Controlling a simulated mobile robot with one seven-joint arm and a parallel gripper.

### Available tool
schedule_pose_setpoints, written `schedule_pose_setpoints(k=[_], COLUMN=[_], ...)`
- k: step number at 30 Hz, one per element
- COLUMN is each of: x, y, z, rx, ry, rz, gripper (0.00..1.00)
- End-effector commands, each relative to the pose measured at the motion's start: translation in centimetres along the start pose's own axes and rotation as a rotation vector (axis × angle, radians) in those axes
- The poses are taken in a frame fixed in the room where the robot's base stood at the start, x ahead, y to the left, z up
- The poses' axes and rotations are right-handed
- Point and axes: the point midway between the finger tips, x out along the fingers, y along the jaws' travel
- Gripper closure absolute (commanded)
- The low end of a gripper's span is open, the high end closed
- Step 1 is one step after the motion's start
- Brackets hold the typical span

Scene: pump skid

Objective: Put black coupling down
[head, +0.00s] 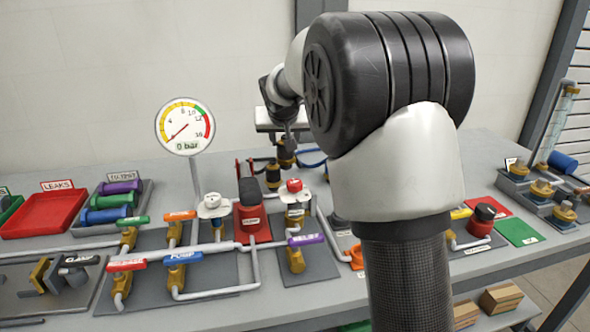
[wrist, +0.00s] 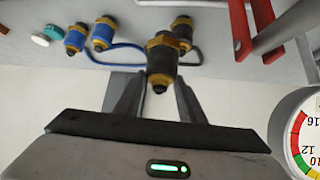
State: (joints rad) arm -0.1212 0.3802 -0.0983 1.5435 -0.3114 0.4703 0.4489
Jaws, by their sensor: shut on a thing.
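The black coupling (wrist: 161,62), a dark cylinder with brass ends, is between the two fingers of my gripper (wrist: 157,88) in the wrist view. My gripper is shut on it. In the head view my gripper (head: 288,139) is behind the red pump, with the held coupling (head: 286,157) below it. I cannot tell whether the held coupling touches the bench.
Two blue couplings (wrist: 75,38) (wrist: 104,32) stand nearby. The gauge (head: 185,127) reads 0 bar on its post. The red pump (head: 252,212) and valve piping stand in front of my gripper. My arm hides part of the bench.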

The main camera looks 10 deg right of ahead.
Motion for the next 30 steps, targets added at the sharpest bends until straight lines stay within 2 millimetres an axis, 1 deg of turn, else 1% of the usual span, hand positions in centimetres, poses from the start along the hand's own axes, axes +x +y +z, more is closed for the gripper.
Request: schedule_pose_setpoints(k=[1, 6, 10, 13, 17, 22, 28, 30], x=[0.5, 3.6, 5.3, 6.2, 7.4, 9.5, 10.9, 11.6], y=[0.8, 2.8, 4.3, 4.9, 5.1, 5.0, 5.0, 5.0], z=[-1.6, -4.5, -5.8, -6.2, -5.4, -3.2, -1.9, -1.1], rx=[0.001, 0.002, 0.011, 0.017, 0.017, 0.017, 0.017, 0.016], ry=[-0.003, -0.005, -0.003, -0.002, -0.002, -0.003, -0.001, -0.003], rz=[0.006, 0.003, -0.002, -0.005, -0.006, -0.007, -0.006, -0.006], gripper=[1.0, 1.0, 1.0, 1.0, 1.0, 1.0, 1.0, 1.0])
